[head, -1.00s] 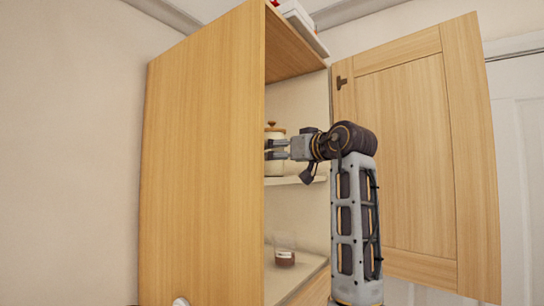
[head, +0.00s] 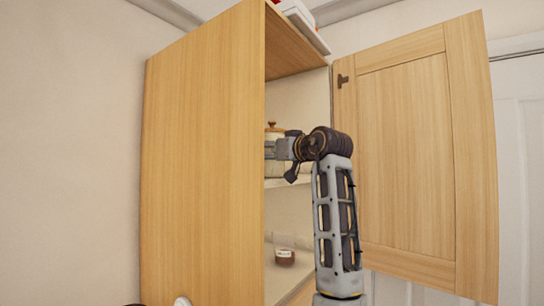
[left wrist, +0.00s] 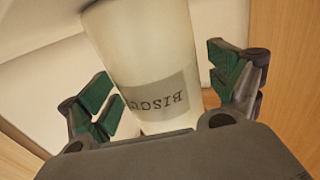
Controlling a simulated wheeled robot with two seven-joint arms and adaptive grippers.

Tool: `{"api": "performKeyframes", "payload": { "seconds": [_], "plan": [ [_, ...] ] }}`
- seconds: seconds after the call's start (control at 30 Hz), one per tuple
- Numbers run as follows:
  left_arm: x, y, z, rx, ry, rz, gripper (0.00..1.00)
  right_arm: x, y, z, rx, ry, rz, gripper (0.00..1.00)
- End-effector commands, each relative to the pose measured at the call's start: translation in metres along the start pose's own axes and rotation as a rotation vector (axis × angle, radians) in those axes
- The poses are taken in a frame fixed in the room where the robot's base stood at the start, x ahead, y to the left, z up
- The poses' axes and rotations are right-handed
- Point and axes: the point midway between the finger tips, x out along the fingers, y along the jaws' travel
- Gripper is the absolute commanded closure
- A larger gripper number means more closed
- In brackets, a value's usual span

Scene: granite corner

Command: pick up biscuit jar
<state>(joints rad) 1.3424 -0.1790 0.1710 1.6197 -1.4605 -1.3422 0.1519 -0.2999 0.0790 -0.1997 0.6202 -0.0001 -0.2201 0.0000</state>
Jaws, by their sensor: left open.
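The biscuit jar (head: 275,170) stands on the middle shelf of the open cabinet. It is pale with a brown knobbed lid (head: 273,126), and the cabinet's side panel hides part of it. My left gripper (head: 270,149) reaches in at the jar's height, with its fingertips hidden behind that panel. In the left wrist view the jar (left wrist: 140,50) shows a grey label with upside-down lettering. The open fingers of the left gripper (left wrist: 162,80) lie on either side of it, with visible gaps. My right gripper is not in view.
The shelf (head: 300,183) lies just below the gripper. A glass jar with dark contents (head: 285,256) stands on the level below. The cabinet's side panel (head: 205,160) is close on the left, and the open door (head: 415,150) is on the right.

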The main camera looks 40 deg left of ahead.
Motion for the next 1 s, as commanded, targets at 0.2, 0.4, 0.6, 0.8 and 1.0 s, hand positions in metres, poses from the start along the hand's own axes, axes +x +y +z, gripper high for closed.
{"api": "performKeyframes", "payload": {
  "seconds": [0.2,0.4,0.6,0.8,1.0],
  "plan": [
    [-0.0002,0.0,0.0004,0.0,0.0,0.0,0.09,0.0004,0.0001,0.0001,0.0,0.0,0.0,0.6],
    [-0.0002,-0.0001,0.0004,0.0,0.0,0.0,0.23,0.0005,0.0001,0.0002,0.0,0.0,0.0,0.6],
    [-0.0003,-0.0001,0.0003,0.0,0.0,0.0,0.49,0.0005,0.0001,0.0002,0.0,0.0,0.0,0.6],
    [-0.0003,0.0,0.0003,0.0,0.0,0.0,0.75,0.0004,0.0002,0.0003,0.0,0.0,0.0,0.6],
    [-0.0008,-0.0004,-0.0009,-0.001,0.002,0.0,0.76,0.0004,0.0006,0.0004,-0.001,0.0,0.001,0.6]
  ]
}}
